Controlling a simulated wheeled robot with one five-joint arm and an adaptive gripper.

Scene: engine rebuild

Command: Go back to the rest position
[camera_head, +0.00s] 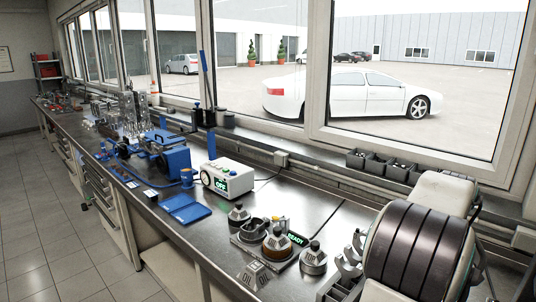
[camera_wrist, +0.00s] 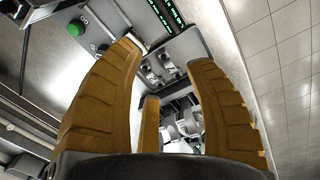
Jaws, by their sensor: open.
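My gripper (camera_wrist: 163,55) shows in the wrist view with its ribbed amber fingers spread wide apart. Nothing is held between them. Beyond the fingers is a grey panel or fixture (camera_wrist: 190,45) with small metal parts, and past it some white and metal pieces that I cannot make out. My gripper does not show in the head view. My pale arm with its dark ribbed band fills the lower right there.
The long metal bench (camera_head: 312,193) runs along the windows. It carries a blue machine (camera_head: 174,160), a white box with a green display (camera_head: 228,179), a blue tray (camera_head: 186,209) and several knobbed metal parts (camera_head: 277,243). Dark bins (camera_head: 376,166) stand by the sill. Floor (camera_head: 40,215) is clear at left.

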